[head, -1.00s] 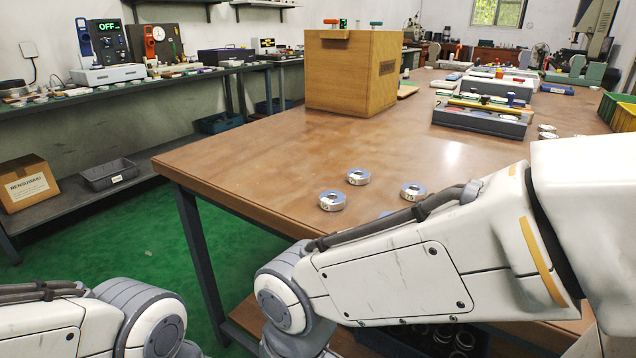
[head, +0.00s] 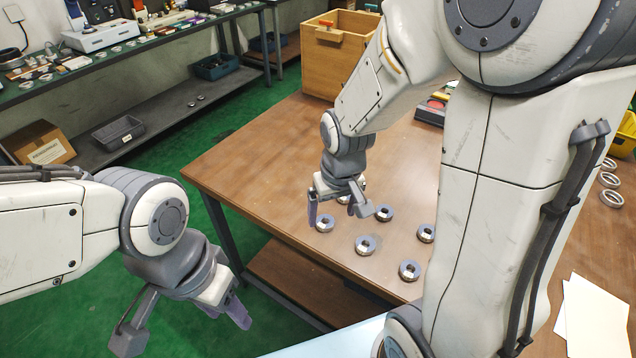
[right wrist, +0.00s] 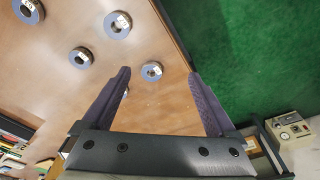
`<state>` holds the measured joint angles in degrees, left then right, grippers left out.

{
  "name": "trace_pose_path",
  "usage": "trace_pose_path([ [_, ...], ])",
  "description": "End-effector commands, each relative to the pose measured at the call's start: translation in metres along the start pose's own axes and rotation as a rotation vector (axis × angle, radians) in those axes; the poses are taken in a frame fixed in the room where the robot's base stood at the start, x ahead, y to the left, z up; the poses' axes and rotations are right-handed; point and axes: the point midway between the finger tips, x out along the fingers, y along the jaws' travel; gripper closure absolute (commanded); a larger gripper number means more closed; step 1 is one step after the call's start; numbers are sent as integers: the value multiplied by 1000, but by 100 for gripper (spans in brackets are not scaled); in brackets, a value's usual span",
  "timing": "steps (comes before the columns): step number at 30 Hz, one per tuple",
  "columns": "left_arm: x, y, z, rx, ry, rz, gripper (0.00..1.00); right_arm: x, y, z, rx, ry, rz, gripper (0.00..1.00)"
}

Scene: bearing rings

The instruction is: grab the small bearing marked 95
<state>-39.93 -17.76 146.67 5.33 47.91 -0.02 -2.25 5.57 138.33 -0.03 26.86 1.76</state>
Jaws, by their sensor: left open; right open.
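Several small metal bearing rings lie flat on the brown table. In the head view they include a left ring (head: 325,223), a front-middle ring (head: 366,244), a back ring (head: 384,213), a right ring (head: 425,232) and a nearest ring (head: 410,270). My right gripper (head: 338,206) is open and empty above the left rings and partly hides some. In the right wrist view, one ring (right wrist: 152,71) shows between its open fingers (right wrist: 160,74); another is partly behind a finger. My left gripper (head: 184,322) is open and empty, off the table's left side.
The brown table (head: 265,170) has bare room left of the rings. A wooden box (head: 325,65) stands at the back. More rings (head: 610,181) and white sheets (head: 596,318) lie at the right. The near left table edge drops to green floor.

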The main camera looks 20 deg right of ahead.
Motion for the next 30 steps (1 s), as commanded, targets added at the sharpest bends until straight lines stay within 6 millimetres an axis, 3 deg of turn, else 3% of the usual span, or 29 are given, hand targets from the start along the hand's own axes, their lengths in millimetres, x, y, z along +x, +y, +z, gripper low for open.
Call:
trace_pose_path([
  [1,-18,1,-1,0,0,0,50,-10,6,-18,25,-28,4,7],
  [6,-14,1,0,0,-1,0,50,8,8,-52,51,-106,8,7],
  [10,-13,1,0,0,-1,0,50,16,6,-66,61,-145,9,7],
  [30,-16,1,-1,0,0,0,50,90,12,-59,65,-167,10,7],
])
